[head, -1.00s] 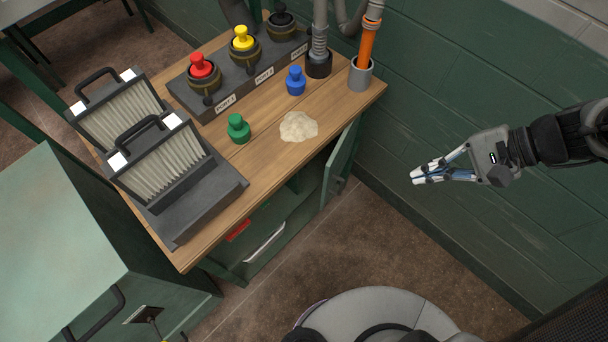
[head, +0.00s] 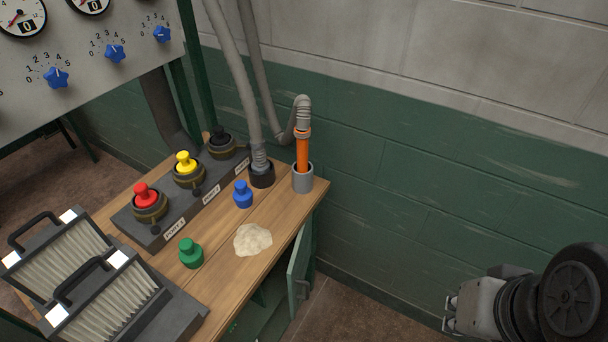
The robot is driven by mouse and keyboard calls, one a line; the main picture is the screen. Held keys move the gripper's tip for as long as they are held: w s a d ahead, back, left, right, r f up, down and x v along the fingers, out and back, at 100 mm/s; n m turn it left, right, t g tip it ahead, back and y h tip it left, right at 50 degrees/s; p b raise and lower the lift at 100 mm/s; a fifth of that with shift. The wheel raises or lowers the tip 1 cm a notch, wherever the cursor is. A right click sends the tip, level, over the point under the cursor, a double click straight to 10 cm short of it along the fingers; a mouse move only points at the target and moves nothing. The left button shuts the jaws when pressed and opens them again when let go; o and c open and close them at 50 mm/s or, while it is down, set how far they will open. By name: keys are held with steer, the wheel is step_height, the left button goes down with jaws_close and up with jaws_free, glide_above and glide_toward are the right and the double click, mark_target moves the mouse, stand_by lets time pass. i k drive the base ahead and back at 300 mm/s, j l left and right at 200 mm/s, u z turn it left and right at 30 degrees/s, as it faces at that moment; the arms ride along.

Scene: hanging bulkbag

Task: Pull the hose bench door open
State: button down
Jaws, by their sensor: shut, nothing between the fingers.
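The hose bench (head: 285,222) has a wooden top and a green cabinet below. Its green door (head: 299,270) stands swung out from the cabinet at the right end, with a small handle (head: 302,289) on it. Part of the dark cabinet inside shows beside the door; its lower part is cut off by the picture's bottom edge. My gripper (head: 449,312) is at the lower right, apart from the door and to its right, in front of the green wall. It is shut and empty, with its fingers partly seen.
On the bench top are a green plug (head: 190,254), a blue plug (head: 242,196), a pale powder heap (head: 252,240), a port block (head: 165,235) and filter units (head: 95,285). An orange hose end (head: 303,152) stands in a grey holder. Bare floor shows between door and gripper.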

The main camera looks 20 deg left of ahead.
mark_target(298, 269)
steer(key=l+u, duration=0.25)
steer(key=u, duration=0.2)
steer(key=l+u, duration=0.2)
steer(key=u, duration=0.3)
